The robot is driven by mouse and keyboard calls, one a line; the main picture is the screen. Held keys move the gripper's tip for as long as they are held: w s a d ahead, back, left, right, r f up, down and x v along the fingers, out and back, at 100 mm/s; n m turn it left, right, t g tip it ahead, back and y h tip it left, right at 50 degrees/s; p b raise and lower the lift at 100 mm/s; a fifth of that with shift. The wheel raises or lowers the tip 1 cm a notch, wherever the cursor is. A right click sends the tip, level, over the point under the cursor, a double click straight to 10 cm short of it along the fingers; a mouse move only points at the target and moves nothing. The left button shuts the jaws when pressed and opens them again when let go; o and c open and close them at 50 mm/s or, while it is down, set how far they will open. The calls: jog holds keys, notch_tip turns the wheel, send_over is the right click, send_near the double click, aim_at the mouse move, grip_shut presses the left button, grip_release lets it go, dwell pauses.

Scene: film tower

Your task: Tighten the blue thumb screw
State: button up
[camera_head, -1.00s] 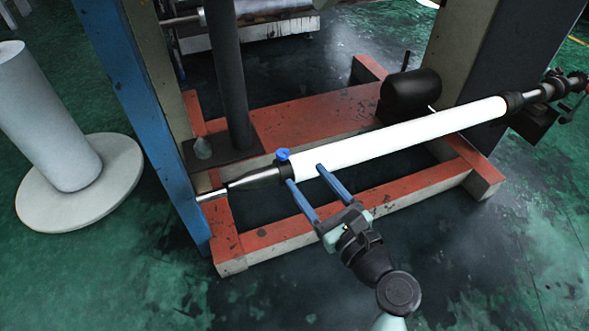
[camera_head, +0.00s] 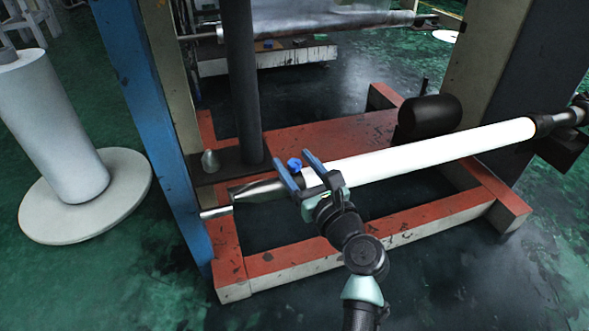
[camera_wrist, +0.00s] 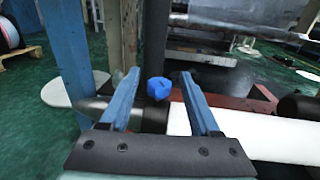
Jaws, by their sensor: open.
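The blue thumb screw (camera_head: 294,164) stands up from the dark collar at the left end of the white roll (camera_head: 430,153). My gripper (camera_head: 294,166) is open, with its two blue fingers over the shaft, one on each side of the screw in the picture. In the wrist view the blue thumb screw (camera_wrist: 158,88) sits between the fingers of my gripper (camera_wrist: 157,84), with a gap on both sides. I cannot tell how far the fingertips are above or beyond the screw. The bare shaft end (camera_head: 257,190) tapers off to the left.
A blue upright post (camera_head: 150,120) stands left of the shaft end. A red base frame (camera_head: 400,215) lies below the roll, with a dark cylinder (camera_head: 430,117) behind it. A white roll on a round disc (camera_head: 135,185) stands at the far left. Open floor lies in front.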

jog(key=shift+w+a, duration=0.15)
jog(key=shift+w, duration=0.15)
grip_shut()
jog(key=shift+r+p, duration=0.2)
jog(key=shift+p, duration=0.55)
